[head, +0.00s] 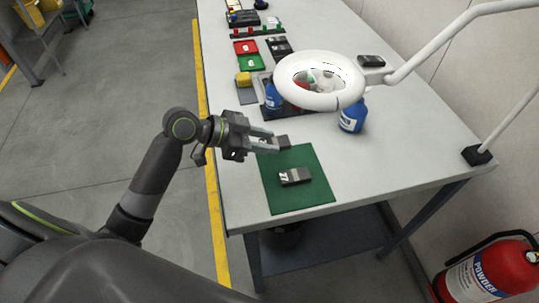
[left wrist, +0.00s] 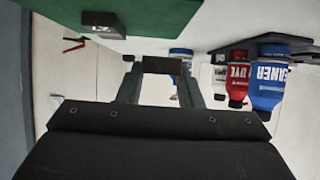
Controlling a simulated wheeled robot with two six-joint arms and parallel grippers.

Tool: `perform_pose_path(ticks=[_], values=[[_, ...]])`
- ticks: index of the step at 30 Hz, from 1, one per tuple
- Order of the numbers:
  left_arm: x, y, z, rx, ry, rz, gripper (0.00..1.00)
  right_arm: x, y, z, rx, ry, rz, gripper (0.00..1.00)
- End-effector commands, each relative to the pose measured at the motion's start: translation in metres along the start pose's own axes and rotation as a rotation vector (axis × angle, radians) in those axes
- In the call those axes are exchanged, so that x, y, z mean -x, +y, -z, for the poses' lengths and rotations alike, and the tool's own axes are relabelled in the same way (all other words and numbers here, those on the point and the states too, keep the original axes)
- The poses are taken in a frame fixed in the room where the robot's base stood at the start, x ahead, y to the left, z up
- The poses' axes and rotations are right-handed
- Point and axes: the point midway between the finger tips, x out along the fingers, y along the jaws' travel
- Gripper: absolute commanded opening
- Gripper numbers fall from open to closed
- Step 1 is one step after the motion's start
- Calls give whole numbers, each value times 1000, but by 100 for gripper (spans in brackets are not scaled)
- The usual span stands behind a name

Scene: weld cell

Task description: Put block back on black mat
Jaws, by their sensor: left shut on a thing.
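My left gripper (head: 270,143) is shut on a small dark block (head: 283,141) and holds it beside the far edge of a green mat (head: 270,192). In the left wrist view the dark block (left wrist: 162,65) sits between the two fingertips (left wrist: 160,72). Another dark grey block (head: 295,176) with a pale mark lies on the green mat; it also shows in the left wrist view (left wrist: 103,22). A dark mat (head: 247,97) lies farther back, near a yellow block; the lamp and bottles hide part of the dark area there. My right gripper is not in view.
A ring magnifier lamp (head: 320,101) hangs over the table. Blue bottles (head: 352,117) stand under it, and a red bottle (left wrist: 237,82) shows in the left wrist view. Red and green trays (head: 251,63) lie farther back.

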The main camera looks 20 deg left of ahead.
Motion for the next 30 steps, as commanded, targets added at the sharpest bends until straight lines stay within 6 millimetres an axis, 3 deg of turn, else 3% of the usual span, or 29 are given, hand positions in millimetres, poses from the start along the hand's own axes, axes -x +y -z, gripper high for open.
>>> perform_pose_path(ticks=[10,22,23,27,30], values=[[-19,0,-34,2,3,1,0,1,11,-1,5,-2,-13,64],[-22,0,-41,-2,3,1,0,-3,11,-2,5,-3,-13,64],[-22,0,-40,-1,1,1,35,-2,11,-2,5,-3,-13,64],[-22,0,-40,-1,1,1,53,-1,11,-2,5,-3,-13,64],[-22,0,-40,-1,1,1,54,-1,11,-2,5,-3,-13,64]])
